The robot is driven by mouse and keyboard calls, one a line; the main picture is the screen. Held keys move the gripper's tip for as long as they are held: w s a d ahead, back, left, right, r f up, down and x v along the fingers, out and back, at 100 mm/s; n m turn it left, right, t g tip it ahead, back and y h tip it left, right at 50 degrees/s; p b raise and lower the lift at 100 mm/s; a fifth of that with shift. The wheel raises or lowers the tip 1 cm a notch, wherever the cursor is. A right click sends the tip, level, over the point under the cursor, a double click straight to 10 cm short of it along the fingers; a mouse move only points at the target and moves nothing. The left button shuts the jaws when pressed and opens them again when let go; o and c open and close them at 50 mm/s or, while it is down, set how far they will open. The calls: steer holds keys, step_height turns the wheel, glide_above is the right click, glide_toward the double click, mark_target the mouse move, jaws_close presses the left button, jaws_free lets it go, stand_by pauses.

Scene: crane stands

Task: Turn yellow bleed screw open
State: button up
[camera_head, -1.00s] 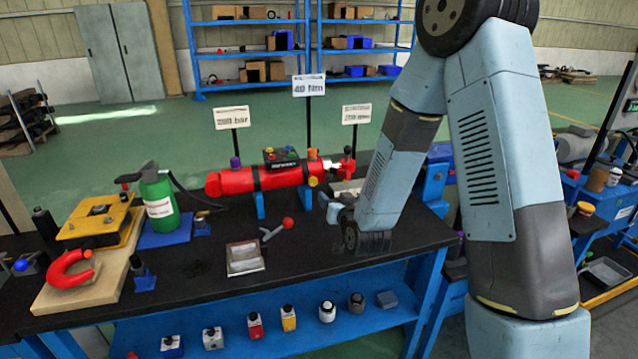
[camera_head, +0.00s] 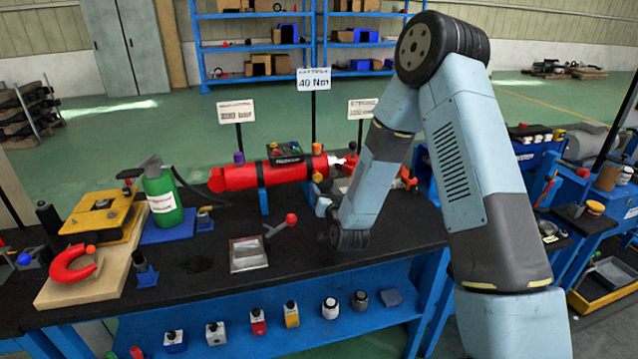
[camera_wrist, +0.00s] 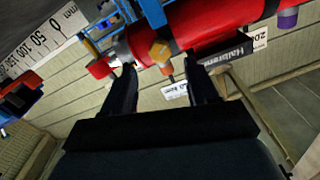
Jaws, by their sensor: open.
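The yellow bleed screw (camera_head: 318,177) is a small knob near the right end of the red cylinder (camera_head: 235,178) on the black bench. In the wrist view the yellow screw (camera_wrist: 161,51) shows its hex shape, against the red cylinder (camera_wrist: 205,22). My gripper (camera_head: 323,205) is low over the bench, in front of the cylinder's right end. In the wrist view my gripper (camera_wrist: 161,72) is open and empty, with the screw appearing between and slightly beyond its fingertips. No finger visibly touches the screw. My arm partly hides the cylinder's right end.
A red-knobbed lever (camera_head: 282,225) and a shallow tray (camera_head: 248,254) lie left of my gripper. A green bottle (camera_head: 163,200) and a yellow fixture (camera_head: 100,218) stand farther left. Sign posts rise behind the cylinder. The bench front is mostly clear.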

mark_target(318, 179)
steer(key=shift+x, duration=3)
steer(key=shift+d, duration=0.1)
steer(key=shift+c, duration=0.2)
steer(key=c, duration=1)
steer(key=shift+f+m, duration=0.15)
steer(key=shift+m, duration=1.35)
steer(key=o, duration=1)
steer(key=shift+o, duration=0.2)
steer(key=v, duration=1.3)
steer(key=shift+s, duration=0.35)
steer(key=shift+s+d, duration=0.1)
